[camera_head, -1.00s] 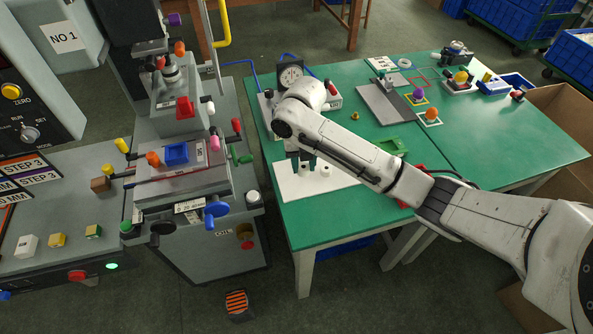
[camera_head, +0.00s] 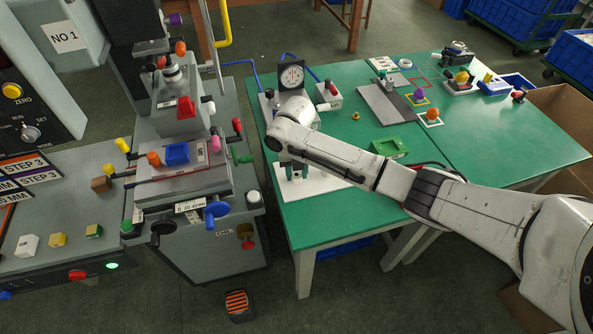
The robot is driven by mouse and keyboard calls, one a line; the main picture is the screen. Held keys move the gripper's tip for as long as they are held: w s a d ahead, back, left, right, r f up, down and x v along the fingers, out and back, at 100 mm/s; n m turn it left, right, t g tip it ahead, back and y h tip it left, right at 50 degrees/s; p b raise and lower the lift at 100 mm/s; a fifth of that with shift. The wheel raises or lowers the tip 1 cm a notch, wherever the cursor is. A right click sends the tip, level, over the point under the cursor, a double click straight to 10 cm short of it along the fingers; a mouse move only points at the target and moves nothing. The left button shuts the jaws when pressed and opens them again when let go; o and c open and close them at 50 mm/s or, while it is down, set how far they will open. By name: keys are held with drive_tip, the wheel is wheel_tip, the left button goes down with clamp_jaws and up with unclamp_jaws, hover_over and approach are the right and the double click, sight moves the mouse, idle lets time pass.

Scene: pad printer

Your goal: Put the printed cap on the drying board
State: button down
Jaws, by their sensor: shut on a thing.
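The white drying board (camera_head: 318,184) lies flat near the left front of the green table. My gripper (camera_head: 296,174) points down over the left part of this board. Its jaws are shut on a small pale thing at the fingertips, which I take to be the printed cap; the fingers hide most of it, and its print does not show. I cannot tell whether it touches the board. My wrist and forearm cover the back and right of the board.
The grey pad printer (camera_head: 185,185) stands left of the table, with levers and knobs close to its edge. A dial gauge (camera_head: 292,76) stands behind my wrist. The table's right part (camera_head: 500,145) is largely clear.

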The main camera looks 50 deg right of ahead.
drive_tip(key=c, duration=0.7)
unclamp_jaws()
drive_tip(key=shift+f, duration=0.1)
drive_tip(key=shift+c, duration=0.2)
